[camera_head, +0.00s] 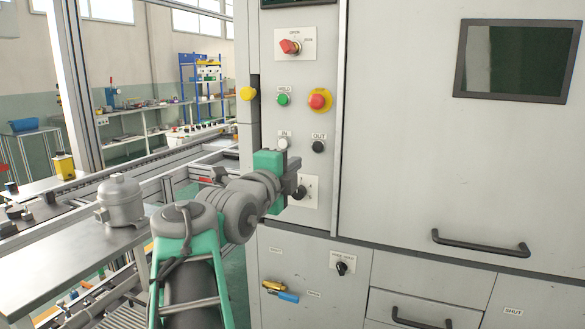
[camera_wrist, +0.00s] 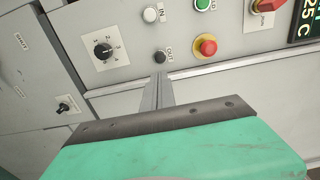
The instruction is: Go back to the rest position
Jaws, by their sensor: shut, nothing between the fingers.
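My gripper (camera_head: 297,191) is in front of the grey machine's control panel (camera_head: 321,228), close to the lower dial. In the wrist view my gripper (camera_wrist: 159,76) is shut and empty, its fingers together and pointing at the panel near the black OUT button (camera_wrist: 161,57). I cannot tell whether the fingertips touch the panel. The white IN button (camera_head: 282,144) and the OUT button (camera_head: 318,146) sit just above my gripper in the head view. The numbered dial (camera_wrist: 104,51) shows fully in the wrist view and is partly hidden by my gripper in the head view.
A metal compressor (camera_head: 121,202) stands on the table (camera_head: 60,262) at left. The panel also carries a green button (camera_head: 283,99), a red emergency button (camera_head: 317,101) and a red rotary switch (camera_head: 289,46). A black door handle (camera_head: 480,243) juts out at right.

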